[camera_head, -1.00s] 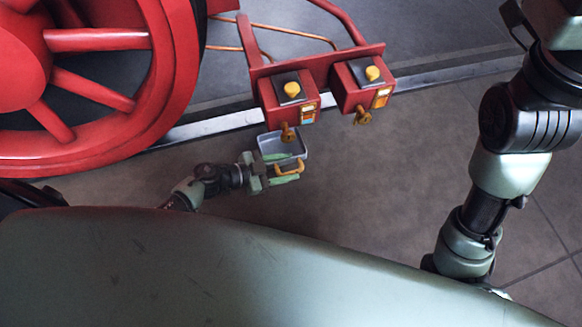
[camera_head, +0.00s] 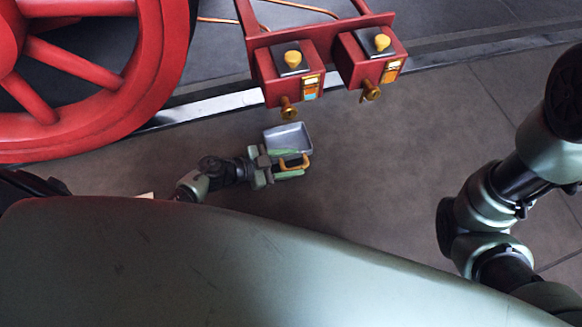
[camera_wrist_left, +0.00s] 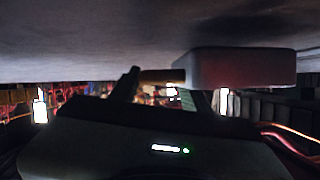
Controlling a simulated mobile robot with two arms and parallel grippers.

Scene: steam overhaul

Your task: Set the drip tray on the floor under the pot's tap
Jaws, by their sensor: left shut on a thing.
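The drip tray (camera_head: 288,138) is a shallow grey pan with an orange handle (camera_head: 297,163). My left gripper (camera_head: 287,163) is shut on that handle. In the head view the tray lies just below the brass tap (camera_head: 289,108) of the left red pot (camera_head: 284,80), with a small gap in the picture. The right pot (camera_head: 360,67) has a similar tap (camera_head: 370,90). In the left wrist view, which is upside down, the tray (camera_wrist_left: 240,68) appears close to the floor (camera_wrist_left: 110,40); I cannot tell whether it touches. My right gripper is out of view.
A large red spoked wheel (camera_head: 165,70) stands at the left, beside a pale rail (camera_head: 205,107). The floor (camera_head: 400,150) right of the tray is clear. Part of my right arm shows at the right.

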